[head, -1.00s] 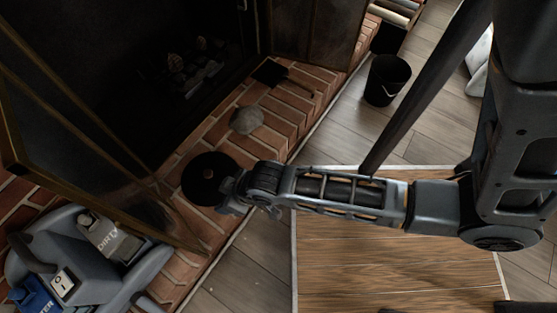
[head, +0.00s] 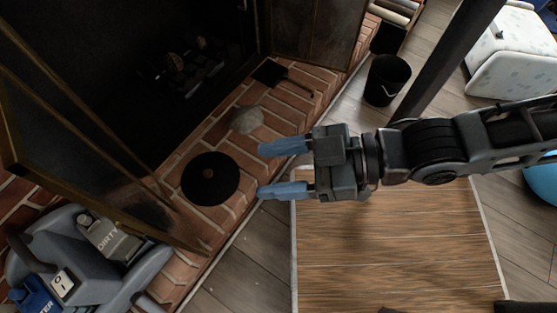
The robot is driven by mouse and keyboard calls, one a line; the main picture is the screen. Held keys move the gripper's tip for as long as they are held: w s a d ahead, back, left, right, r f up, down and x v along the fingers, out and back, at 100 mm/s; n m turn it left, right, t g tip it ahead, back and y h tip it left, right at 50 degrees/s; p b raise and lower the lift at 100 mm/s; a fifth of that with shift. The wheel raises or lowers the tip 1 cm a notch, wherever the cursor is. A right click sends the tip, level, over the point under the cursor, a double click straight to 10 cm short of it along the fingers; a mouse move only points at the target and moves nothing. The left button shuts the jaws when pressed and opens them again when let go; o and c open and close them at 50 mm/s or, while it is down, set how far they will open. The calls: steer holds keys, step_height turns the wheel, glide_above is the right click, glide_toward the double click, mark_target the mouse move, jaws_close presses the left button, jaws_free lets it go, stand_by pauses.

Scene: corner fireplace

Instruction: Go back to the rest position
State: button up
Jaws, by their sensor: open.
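My gripper (head: 283,169) shows in the head view with its two blue fingers spread apart and nothing between them. It points left, over the edge of the brick hearth (head: 283,92). My arm reaches in from the right side. A round black disc (head: 190,183) with a small brownish centre lies on the hearth, left of the fingers and apart from them. A grey stone-like lump (head: 247,120) lies on the bricks, up and left of the gripper.
A wooden table top (head: 400,255) lies below my arm. A dark fireplace opening (head: 130,60) with an open framed door (head: 75,130) is at left. A grey cleaning machine (head: 140,275) stands lower left. A black bucket (head: 386,80) and a white speckled object (head: 515,60) are upper right.

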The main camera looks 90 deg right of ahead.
steer(key=shift+s+r, duration=0.1)
steer(key=shift+r, duration=0.25)
step_height(320, 180, up, 16)
steer(key=p, duration=1.6)
steer(key=shift+r, duration=0.2)
steer(key=shift+c, duration=0.3)
